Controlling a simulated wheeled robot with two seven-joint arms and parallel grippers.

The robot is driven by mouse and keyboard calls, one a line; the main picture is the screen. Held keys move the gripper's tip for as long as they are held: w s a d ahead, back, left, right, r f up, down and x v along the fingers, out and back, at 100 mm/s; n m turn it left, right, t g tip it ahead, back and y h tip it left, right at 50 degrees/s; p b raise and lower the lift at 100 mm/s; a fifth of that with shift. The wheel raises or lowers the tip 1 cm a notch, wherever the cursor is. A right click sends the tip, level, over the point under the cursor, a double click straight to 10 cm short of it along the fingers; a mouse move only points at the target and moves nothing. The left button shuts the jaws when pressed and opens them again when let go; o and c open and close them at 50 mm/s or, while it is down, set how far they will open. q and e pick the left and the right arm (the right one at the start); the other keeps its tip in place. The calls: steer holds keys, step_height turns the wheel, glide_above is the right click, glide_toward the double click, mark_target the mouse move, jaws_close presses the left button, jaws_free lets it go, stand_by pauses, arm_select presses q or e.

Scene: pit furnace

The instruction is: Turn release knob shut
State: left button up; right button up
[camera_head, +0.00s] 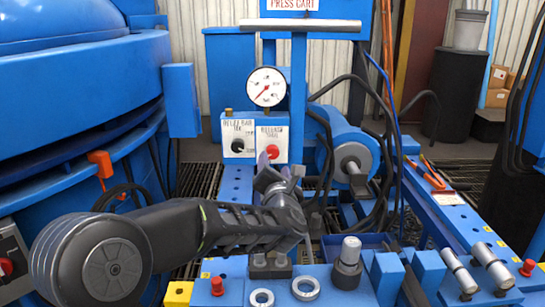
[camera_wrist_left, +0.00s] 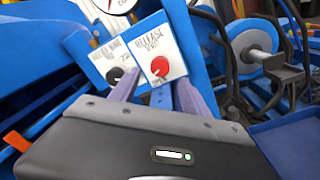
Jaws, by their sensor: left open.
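The red release knob (camera_head: 272,150) sits on a white plate marked RELEASE on the blue press cart. It also shows in the left wrist view (camera_wrist_left: 159,67), above and between my finger ends. My left gripper (camera_head: 278,172) is just below and in front of the knob in the head view. In the wrist view its two fingers (camera_wrist_left: 160,88) are spread apart and point at the release plate, with nothing held between them. I cannot tell whether the fingertips touch the plate. My right gripper is in neither view.
A black knob (camera_head: 238,145) on another white plate is close on the left. A pressure gauge (camera_head: 266,87) is above the plates. A blue cylinder (camera_head: 345,150) with hoses stands to the right.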

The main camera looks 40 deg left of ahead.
mark_target(272, 154)
arm_select(q)
steer(key=x, duration=0.7)
steer(key=shift+w+a+b, duration=0.25)
steer(key=shift+w+b, duration=0.05)
steer(key=shift+b, duration=0.1)
steer(key=shift+c, duration=0.4)
jaws_close()
